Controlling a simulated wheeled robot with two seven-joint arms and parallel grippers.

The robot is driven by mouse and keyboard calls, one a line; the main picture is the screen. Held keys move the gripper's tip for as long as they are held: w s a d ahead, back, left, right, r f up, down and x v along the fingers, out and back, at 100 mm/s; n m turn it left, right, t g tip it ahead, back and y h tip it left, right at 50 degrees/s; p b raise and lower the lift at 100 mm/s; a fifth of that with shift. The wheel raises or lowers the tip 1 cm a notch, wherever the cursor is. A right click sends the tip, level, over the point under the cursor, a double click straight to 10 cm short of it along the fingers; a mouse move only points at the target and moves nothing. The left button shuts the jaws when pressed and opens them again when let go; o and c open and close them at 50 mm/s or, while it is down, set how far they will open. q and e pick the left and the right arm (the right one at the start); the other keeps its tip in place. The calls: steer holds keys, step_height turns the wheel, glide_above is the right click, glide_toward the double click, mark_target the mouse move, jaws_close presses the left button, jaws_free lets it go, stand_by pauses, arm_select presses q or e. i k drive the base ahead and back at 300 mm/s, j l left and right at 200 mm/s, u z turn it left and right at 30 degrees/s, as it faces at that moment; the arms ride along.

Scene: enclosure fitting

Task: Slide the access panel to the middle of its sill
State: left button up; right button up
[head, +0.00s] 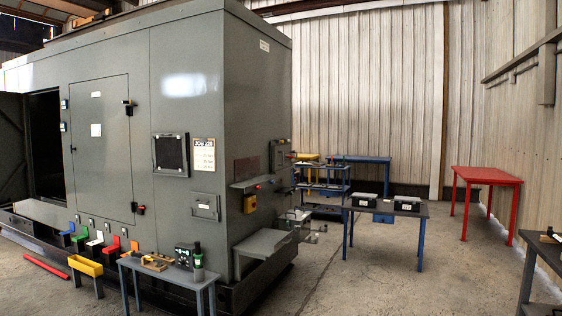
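A large grey enclosure (185,60) fills the left half of the head view. On its right-hand end face is a narrow grey ledge (258,183) that looks like a sill. A grey panel-like piece (279,153) is at the ledge's right end, near the enclosure's edge. I cannot tell for certain which of these is the access panel. Neither of my grippers is in view.
A small table (170,271) stands in front. A blue-legged table (388,208) and red table (487,176) stand right. The middle floor (350,285) is clear.

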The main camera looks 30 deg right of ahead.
mark_target(280, 162)
steer(key=i+l+z, duration=0.75)
steer(key=i+l, duration=0.15)
steer(key=i+l+z, duration=0.2)
steer(key=i+z, duration=0.2)
steer(key=i, duration=0.15)
steer(key=i+l+z, duration=0.1)
steer(key=i+z, duration=0.3)
steer(key=i, duration=0.15)
steer(key=i+u, duration=0.2)
steer(key=i, duration=0.25)
steer(key=i+l+u, duration=0.15)
steer(key=i, duration=0.35)
steer(key=i+l+u, duration=0.2)
steer(key=i, duration=0.25)
steer(key=i+l+u, duration=0.25)
steer(key=i+u, duration=0.25)
steer(key=i+l+u, duration=0.25)
steer(key=u, duration=0.25)
steer(key=i+l+u, duration=0.2)
steer(key=l+u, duration=0.3)
steer(key=i+l+u, duration=0.2)
steer(key=l, duration=0.2)
steer(key=l+u, duration=0.15)
steer(key=l, duration=0.25)
